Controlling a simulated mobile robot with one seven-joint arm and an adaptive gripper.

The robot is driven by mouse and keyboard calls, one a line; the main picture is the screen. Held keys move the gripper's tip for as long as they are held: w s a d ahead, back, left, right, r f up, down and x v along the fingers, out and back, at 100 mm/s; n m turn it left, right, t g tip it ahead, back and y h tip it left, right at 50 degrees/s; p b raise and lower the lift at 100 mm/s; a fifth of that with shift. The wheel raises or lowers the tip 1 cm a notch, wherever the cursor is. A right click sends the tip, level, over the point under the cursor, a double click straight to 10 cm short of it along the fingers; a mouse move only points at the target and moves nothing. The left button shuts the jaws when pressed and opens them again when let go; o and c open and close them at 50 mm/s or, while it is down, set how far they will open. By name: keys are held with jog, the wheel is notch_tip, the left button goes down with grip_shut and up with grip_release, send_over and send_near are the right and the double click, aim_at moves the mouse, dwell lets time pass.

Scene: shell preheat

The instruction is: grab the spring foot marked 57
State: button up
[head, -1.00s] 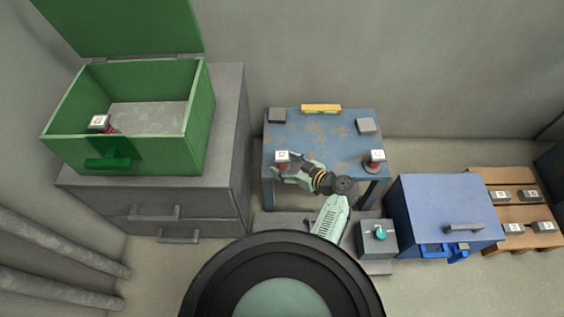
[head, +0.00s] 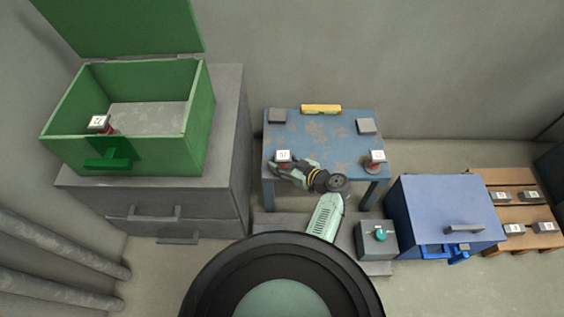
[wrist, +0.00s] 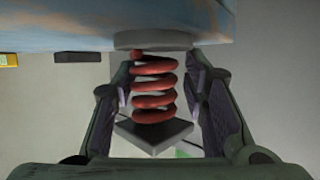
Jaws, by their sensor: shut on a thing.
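A spring foot (head: 283,156) with a white label on its square cap stands at the front left corner of the blue table; its number is too small to read surely. My gripper (head: 284,171) reaches it from the front right. In the wrist view my gripper (wrist: 158,95) has one finger on each side of the red coil (wrist: 154,88), shut on the foot. The foot's round grey disc (wrist: 153,40) meets the table, and its square grey cap (wrist: 153,134) is at the other end. The label face is hidden there.
A similar foot (head: 376,156) stands at the table's (head: 322,142) front right corner. Grey blocks (head: 278,115) and a yellow level (head: 321,109) lie at the back. An open green box (head: 160,150) holds another foot (head: 99,123). A blue cabinet (head: 447,205) stands right.

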grip_shut()
